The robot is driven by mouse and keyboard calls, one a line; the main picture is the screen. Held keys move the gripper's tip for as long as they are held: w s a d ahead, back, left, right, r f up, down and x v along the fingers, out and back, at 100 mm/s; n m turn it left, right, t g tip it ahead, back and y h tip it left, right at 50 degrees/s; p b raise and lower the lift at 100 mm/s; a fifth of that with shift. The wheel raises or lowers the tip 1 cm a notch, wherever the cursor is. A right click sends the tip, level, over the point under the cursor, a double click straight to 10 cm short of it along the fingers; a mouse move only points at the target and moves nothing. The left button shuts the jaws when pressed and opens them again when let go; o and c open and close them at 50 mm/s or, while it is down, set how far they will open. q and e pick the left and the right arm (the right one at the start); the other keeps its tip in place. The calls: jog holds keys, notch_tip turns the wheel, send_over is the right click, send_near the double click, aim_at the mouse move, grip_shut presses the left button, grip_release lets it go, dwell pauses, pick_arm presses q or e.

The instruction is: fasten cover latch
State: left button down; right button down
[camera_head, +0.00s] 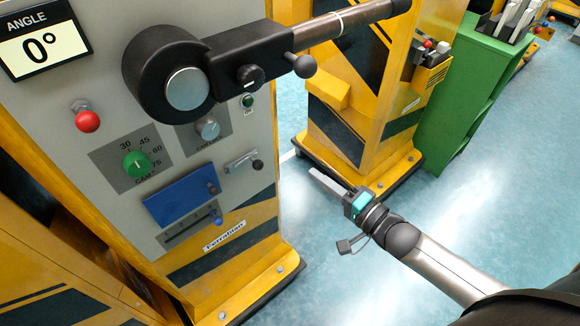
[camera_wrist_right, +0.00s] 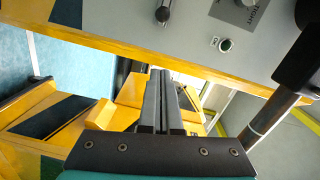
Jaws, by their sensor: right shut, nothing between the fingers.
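The grey panel of the yellow cabinet carries a blue cover (camera_head: 180,201) with a small dark knob at its right edge. Right of it is a silver bar latch (camera_head: 240,161) with a black ball knob; in the right wrist view this knob (camera_wrist_right: 163,15) shows at the top. Which fitting is the cover latch I cannot tell for certain. My right gripper (camera_head: 314,173) is shut and empty, in front and to the right of the panel, apart from it. Its fingers (camera_wrist_right: 160,73) point toward the panel's edge side in the wrist view. My left gripper is out of view.
A black lever arm (camera_head: 240,55) with a ball-ended handle sticks out above the latch. A green dial (camera_head: 137,164), a red knob (camera_head: 87,121) and a slot with a blue slider (camera_head: 216,217) are near. A second yellow post (camera_head: 350,115) and green cabinet (camera_head: 450,95) stand behind.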

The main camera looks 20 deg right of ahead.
aim_at(250, 163)
jog(key=w+a+f+b, duration=0.1)
jog(key=w+a+b, duration=0.1)
jog(key=w+a, duration=0.5)
jog(key=shift+x, duration=0.75)
jog(key=shift+f, duration=0.1)
jog(key=a, duration=0.2)
jog(key=s+a+p, duration=0.1)
jog(key=a, duration=0.1)
jog(key=shift+s, duration=0.25)
jog(key=shift+d, duration=0.15)
